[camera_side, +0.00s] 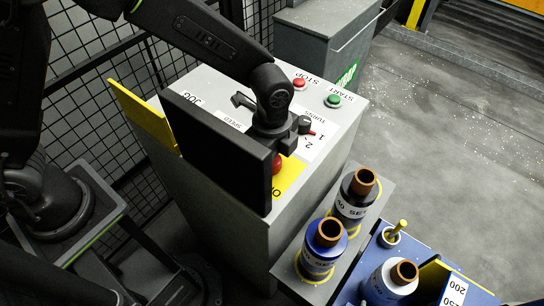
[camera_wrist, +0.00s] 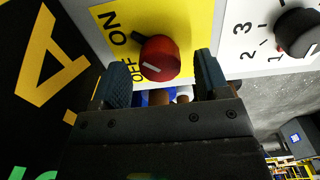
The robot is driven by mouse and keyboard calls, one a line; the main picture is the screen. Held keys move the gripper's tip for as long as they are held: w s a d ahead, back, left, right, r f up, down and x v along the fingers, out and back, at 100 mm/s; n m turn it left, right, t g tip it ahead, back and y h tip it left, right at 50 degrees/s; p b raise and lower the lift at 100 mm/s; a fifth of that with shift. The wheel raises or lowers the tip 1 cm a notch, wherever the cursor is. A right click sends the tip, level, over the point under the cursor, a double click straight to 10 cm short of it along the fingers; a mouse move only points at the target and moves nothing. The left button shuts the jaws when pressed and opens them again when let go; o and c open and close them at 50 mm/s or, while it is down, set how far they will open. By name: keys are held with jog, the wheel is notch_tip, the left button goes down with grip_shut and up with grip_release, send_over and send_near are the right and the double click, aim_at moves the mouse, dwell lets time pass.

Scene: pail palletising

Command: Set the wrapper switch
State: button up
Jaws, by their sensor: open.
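The wrapper switch is a red rotary knob (camera_wrist: 160,57) on a yellow plate (camera_wrist: 185,22) marked ON and OFF. A white mark on the knob sits at its lower left, toward the OFF label. In the side view the red knob (camera_side: 277,164) shows only in part, beside the edge of a black panel. My gripper (camera_wrist: 161,62) is open, with one finger on each side of the knob in the wrist view. I cannot tell whether the fingers touch it. In the side view my gripper is largely hidden behind the panel and wrist.
The black panel (camera_side: 215,150) stands close to my wrist. The grey console (camera_side: 335,140) also carries a numbered dial (camera_side: 305,124), a red STOP button (camera_side: 300,83) and a green START button (camera_side: 333,100).

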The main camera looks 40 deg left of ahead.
jog(key=shift+f, duration=0.7)
jog(key=shift+c, duration=0.5)
jog(key=c, duration=0.8)
jog(key=shift+c, duration=0.2)
jog(key=shift+n, duration=0.4)
jog(key=n, duration=0.2)
jog(key=shift+n, duration=2.2)
